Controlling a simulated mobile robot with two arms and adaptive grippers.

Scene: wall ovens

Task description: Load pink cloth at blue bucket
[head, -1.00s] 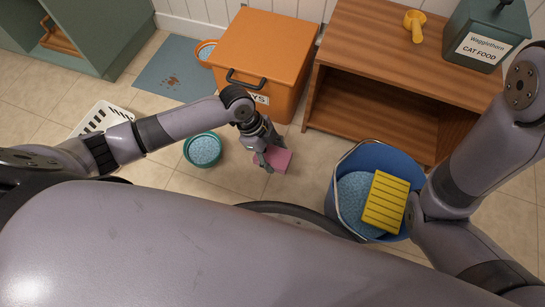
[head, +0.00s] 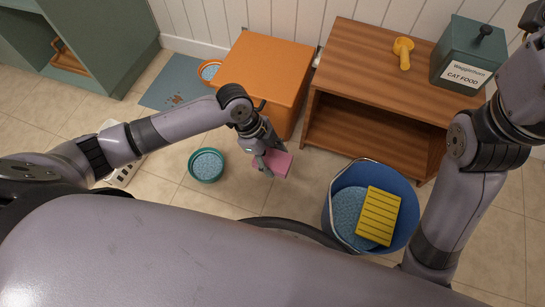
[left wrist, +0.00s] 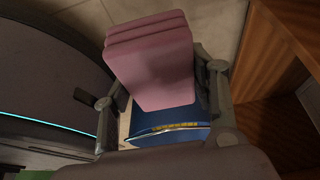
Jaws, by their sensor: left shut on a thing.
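The pink cloth (head: 277,163) is a folded block held in my left gripper (head: 268,160), above the floor left of the bucket. In the left wrist view the folded cloth (left wrist: 152,60) sits between the two fingers of the left gripper (left wrist: 162,95), which is shut on it. The blue bucket (head: 404,220) stands on the floor at the right, with a thin handle, blue contents and a yellow striped sponge-like block (head: 377,216) in it. The bucket (left wrist: 165,118) also shows beyond the cloth in the left wrist view.
A wooden open shelf (head: 380,75) stands behind the bucket, with a yellow scoop (head: 403,52) and a green cat food bin (head: 468,58) on top. An orange box (head: 262,75) and a teal bowl (head: 206,165) are at the left. Tiled floor is clear between bowl and bucket.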

